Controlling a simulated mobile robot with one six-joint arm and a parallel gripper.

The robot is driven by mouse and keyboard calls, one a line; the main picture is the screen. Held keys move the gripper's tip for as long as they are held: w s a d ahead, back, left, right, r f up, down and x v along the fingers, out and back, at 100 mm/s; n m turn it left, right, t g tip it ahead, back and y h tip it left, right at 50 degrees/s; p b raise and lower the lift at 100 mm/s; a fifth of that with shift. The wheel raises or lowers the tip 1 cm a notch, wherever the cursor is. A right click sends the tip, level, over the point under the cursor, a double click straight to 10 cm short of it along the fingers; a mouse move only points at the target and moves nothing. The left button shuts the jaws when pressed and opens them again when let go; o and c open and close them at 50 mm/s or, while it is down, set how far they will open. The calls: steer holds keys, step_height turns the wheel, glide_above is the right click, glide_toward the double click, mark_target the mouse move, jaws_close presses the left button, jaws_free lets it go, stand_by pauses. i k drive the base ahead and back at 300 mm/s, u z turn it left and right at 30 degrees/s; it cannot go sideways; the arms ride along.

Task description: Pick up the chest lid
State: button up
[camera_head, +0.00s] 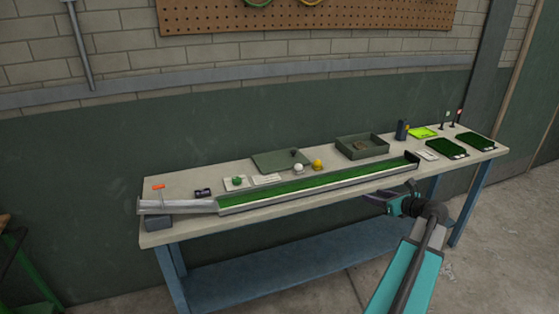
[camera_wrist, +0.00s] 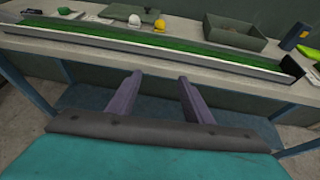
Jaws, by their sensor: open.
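The chest lid (camera_head: 283,161) appears to be the flat grey-green panel with a small dark knob, lying on the table behind the long green track. It also shows in the wrist view (camera_wrist: 122,13) at the upper middle. The open green chest (camera_head: 362,146) stands to its right with small brown things inside, and shows in the wrist view (camera_wrist: 235,36). My gripper (camera_head: 372,202) is in front of the table's front edge, apart from the lid and to its right. In the wrist view its two fingers (camera_wrist: 158,82) are spread with nothing between them.
A long track with green turf (camera_head: 310,184) runs along the table's front, between my gripper and the lid. Dark green turf trays (camera_head: 447,149) lie at the right.

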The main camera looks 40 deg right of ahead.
mark_target(285, 160)
steer(key=i, duration=1.35)
